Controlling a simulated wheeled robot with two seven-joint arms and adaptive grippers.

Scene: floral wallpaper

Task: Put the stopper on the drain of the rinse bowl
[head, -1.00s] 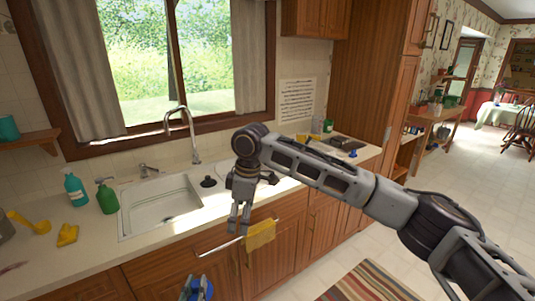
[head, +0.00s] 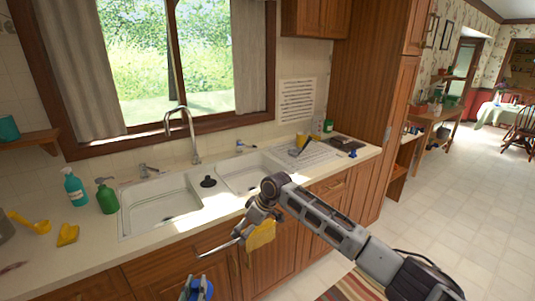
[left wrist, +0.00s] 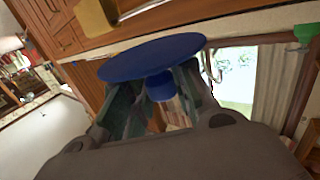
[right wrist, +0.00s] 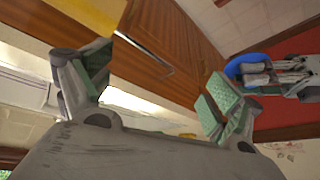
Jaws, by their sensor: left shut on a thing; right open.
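A blue disc-shaped stopper with a short knob (left wrist: 150,57) is in my left gripper (left wrist: 160,88), whose fingers are closed on the knob. In the head view, the left gripper (head: 196,290) with the blue stopper (head: 203,287) is low, in front of the cabinets. The large left bowl (head: 150,205) and the smaller right bowl (head: 237,176) both look empty, each with a dark drain. My right gripper (head: 237,239) is open and empty before the counter front; its spread fingers (right wrist: 160,65) show in the right wrist view.
A yellow cloth (head: 261,234) hangs on the front rail, close to my right gripper. The faucet (head: 190,130) stands behind the bowls. Green (head: 107,197) and teal (head: 75,187) bottles stand left of the sink. A drainboard (head: 305,153) with items is at the right.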

